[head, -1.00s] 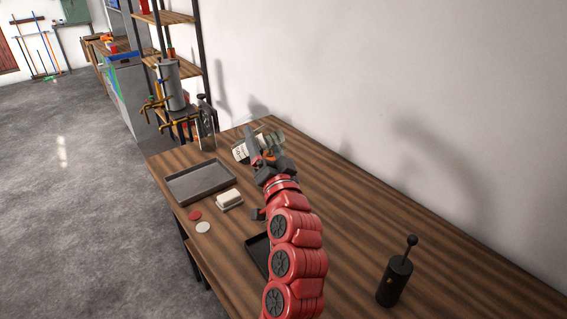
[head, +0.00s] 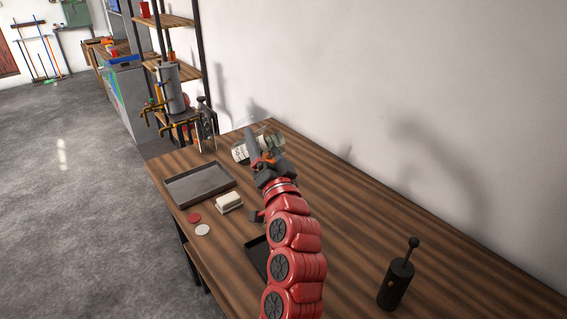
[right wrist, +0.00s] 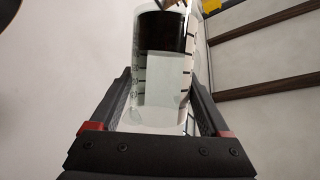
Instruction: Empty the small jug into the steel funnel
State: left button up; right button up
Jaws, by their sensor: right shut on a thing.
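My right gripper (head: 263,152) is shut on the small jug (head: 241,152) at the far end of the table. The jug is see-through with a pale label and appears tilted, nearly lying over. In the right wrist view the jug (right wrist: 161,75) sits between both fingers, with scale marks on its wall. A dark band of contents (right wrist: 163,32) lies toward its far end. My gripper partly hides the jug in the head view. I cannot make out the steel funnel for certain. My left gripper is not in view.
A grey tray (head: 228,179), a pale block (head: 229,203), a red disc (head: 194,218) and a white disc (head: 202,230) lie on the table (head: 345,213). A black plunger cylinder (head: 394,285) stands at right. A steel tank with brass taps (head: 171,88) stands beyond the table.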

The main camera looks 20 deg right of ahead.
jog(key=shift+m+t+b, duration=0.3)
jog(key=shift+m+b, duration=0.1)
jog(key=shift+b, duration=0.3)
dwell(1.0)
jog(key=shift+d+m+h+b, duration=0.1)
jog(key=shift+m+h+b, duration=0.3)
jog(key=shift+b, duration=0.2)
jog(key=shift+s+t, duration=0.1)
jog(key=shift+t, duration=0.2)
dwell(0.4)
jog(key=shift+f+m+b, duration=0.1)
jog(key=shift+m+b, duration=0.2)
jog(key=shift+b, duration=0.15)
jog(key=shift+m+b, duration=0.3)
dwell(0.6)
